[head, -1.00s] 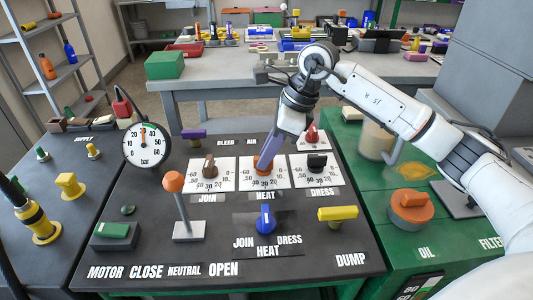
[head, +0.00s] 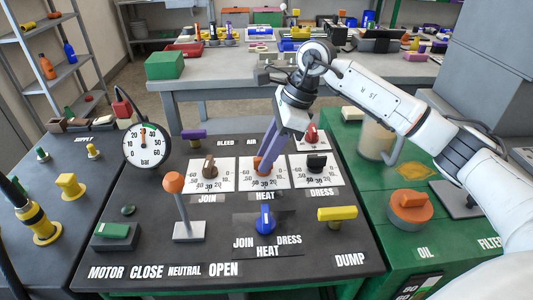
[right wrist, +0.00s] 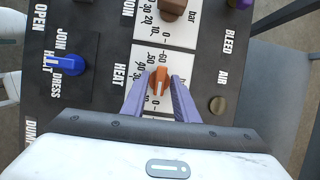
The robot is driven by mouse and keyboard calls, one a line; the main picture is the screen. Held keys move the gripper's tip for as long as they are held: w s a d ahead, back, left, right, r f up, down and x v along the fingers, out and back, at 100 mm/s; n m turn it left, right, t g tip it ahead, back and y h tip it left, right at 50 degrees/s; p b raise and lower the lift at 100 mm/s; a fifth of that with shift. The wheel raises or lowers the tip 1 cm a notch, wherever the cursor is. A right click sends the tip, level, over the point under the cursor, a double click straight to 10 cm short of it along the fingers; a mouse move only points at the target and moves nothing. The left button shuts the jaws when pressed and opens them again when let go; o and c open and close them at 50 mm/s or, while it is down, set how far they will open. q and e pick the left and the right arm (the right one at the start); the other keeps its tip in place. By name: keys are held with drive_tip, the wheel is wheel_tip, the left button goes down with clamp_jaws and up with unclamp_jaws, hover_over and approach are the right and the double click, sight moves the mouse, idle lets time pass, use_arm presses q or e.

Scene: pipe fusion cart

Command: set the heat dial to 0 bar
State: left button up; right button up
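The heat dial is an orange knob (head: 262,164) on a white scale plate (head: 279,183), the middle one of three dials on the dark panel. It also shows in the right wrist view (right wrist: 159,81), where its scale is partly covered. I cannot tell its exact reading. My right gripper (head: 266,162) reaches down to this dial from above and behind. My left gripper is not in view.
The join dial (head: 209,166) and dress dial (head: 317,162) flank the heat dial closely. A blue selector knob (head: 265,220), orange-topped lever (head: 173,184), yellow dump handle (head: 337,213) and round gauge (head: 146,146) also stand on the panel. A red knob (head: 312,134) is behind.

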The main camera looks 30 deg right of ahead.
drive_tip(key=shift+r, duration=0.1)
drive_tip(key=v, duration=1)
drive_tip(key=shift+p, duration=0.3)
drive_tip(key=shift+s+d, duration=0.1)
drive_tip(key=shift+s, duration=0.05)
